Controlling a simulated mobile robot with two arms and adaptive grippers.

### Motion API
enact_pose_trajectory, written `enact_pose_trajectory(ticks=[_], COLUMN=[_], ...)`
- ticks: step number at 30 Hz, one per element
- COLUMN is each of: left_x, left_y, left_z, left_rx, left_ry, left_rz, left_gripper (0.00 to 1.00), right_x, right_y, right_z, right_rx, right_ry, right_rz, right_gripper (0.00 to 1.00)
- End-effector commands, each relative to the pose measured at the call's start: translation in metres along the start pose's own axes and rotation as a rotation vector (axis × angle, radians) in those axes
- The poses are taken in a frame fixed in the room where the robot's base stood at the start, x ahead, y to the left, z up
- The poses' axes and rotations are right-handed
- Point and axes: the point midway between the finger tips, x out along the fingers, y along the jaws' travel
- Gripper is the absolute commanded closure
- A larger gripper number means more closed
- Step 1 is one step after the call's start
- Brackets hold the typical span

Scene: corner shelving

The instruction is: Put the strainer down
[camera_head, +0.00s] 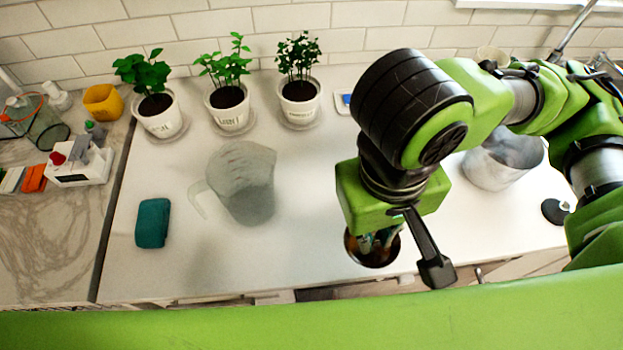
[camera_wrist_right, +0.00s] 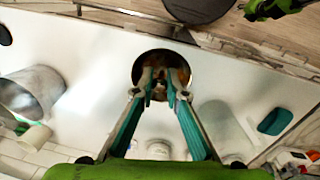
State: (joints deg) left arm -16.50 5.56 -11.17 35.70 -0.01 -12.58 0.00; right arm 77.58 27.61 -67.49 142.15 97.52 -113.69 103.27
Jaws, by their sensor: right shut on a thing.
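The strainer (camera_head: 352,243) appears to be the round, dark-rimmed, copper-brown thing below my right gripper (camera_head: 376,240) near the front of the white counter. In the right wrist view the strainer's round rim (camera_wrist_right: 137,70) surrounds the fingertips of my right gripper (camera_wrist_right: 160,88). The fingers point down into it and are shut on it. The exact pinched part is small and partly hidden by the fingertips. Whether its underside touches the counter cannot be told. My left gripper cannot be made out in either view.
A clear grey jug (camera_head: 243,190) and a teal sponge (camera_head: 152,223) stand to the left. A metal pot (camera_head: 500,165) and a black disc (camera_head: 554,211) are to the right. Potted plants (camera_head: 228,108) line the back. The counter between jug and strainer is clear.

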Motion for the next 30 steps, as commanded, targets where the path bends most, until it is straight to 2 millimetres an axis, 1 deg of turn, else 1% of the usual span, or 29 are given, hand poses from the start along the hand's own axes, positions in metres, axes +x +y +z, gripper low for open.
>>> enact_pose_trajectory(ticks=[2,5,8,12,14,15,18,21,25,28,30], left_x=[0.001,0.001,0.001,-0.002,-0.004,-0.004,-0.004,-0.005,-0.005,-0.006,-0.008], left_y=[-0.002,0.002,0.013,0.029,0.032,0.032,0.028,0.021,0.014,0.013,0.013], left_z=[0.001,0.002,0.008,0.017,0.018,0.019,0.017,0.012,0.005,0.004,0.004], left_rx=[0.000,-0.001,-0.003,-0.002,-0.001,-0.001,0.000,0.001,-0.001,-0.003,-0.003], left_ry=[-0.001,-0.002,-0.009,-0.022,-0.025,-0.025,-0.024,-0.018,-0.008,-0.006,-0.006], left_rz=[-0.002,0.002,0.014,0.033,0.037,0.037,0.033,0.024,0.016,0.015,0.015], left_gripper=[0.60,0.60,0.60,0.60,0.60,0.60,0.60,0.60,0.60,0.60,0.60], right_x=[0.001,0.007,0.017,0.033,0.039,0.046,0.066,0.080,0.090,0.096,0.104], right_y=[0.000,0.002,0.006,0.013,0.016,0.017,0.019,0.020,0.020,0.021,0.022], right_z=[0.002,-0.008,-0.030,-0.065,-0.079,-0.087,-0.102,-0.114,-0.122,-0.126,-0.132], right_rx=[-0.007,-0.004,0.001,0.000,0.000,-0.002,-0.006,-0.006,-0.008,-0.008,-0.008], right_ry=[-0.001,-0.005,-0.007,-0.005,-0.005,-0.006,-0.005,-0.003,-0.001,-0.002,-0.003], right_rz=[0.003,0.002,0.002,0.004,0.003,0.004,0.004,0.003,0.002,0.002,0.003], right_gripper=[1.00,1.00,1.00,1.00,1.00,1.00,1.00,1.00,1.00,1.00,1.00])
